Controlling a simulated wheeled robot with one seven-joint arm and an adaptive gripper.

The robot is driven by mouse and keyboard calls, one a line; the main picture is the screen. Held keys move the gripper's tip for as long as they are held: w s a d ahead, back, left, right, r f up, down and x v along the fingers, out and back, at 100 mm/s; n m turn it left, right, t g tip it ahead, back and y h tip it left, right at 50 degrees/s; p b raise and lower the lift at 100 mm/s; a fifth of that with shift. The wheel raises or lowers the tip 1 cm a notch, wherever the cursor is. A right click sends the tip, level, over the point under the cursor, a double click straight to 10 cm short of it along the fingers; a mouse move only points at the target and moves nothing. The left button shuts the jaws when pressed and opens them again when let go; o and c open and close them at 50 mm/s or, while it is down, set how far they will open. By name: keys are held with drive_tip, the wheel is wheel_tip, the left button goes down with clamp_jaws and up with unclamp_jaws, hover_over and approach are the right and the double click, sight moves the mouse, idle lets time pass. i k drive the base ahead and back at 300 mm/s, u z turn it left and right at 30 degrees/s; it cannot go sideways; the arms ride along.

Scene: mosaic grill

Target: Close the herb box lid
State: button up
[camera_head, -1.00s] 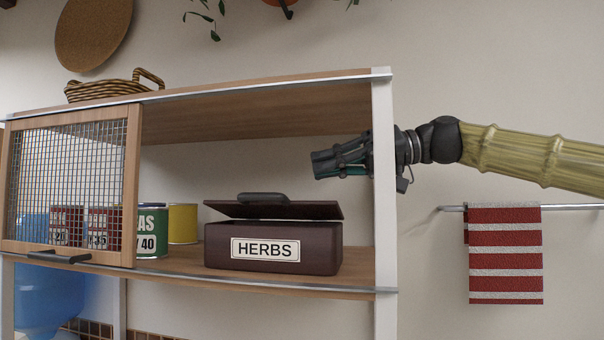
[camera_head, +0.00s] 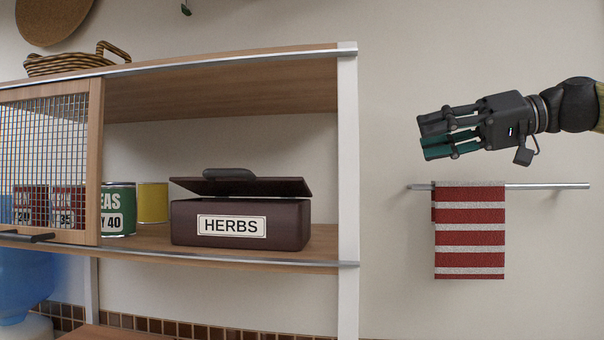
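The herb box (camera_head: 278,228) is dark brown with a white HERBS label and stands on the lower shelf of the wooden cabinet. Its lid (camera_head: 280,187) is partly raised, with a gap above the box's front edge. The lid has a dark handle (camera_head: 229,174) on top. My gripper (camera_head: 428,136) is to the right of the cabinet, above the towel and clear of the box. It points left and holds nothing that I can see. Its fingers show from the side, so how far they are apart is unclear.
The cabinet's white right post (camera_head: 347,190) stands between my gripper and the box. A mesh door (camera_head: 47,165) covers the left side, with cans (camera_head: 118,210) beside the box. A striped towel (camera_head: 469,230) hangs on a rail (camera_head: 548,186) below my gripper.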

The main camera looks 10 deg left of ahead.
sight(228, 182)
drive_tip(key=z, duration=1.35)
drive_tip(key=k, duration=1.05)
drive_tip(key=u, duration=1.35)
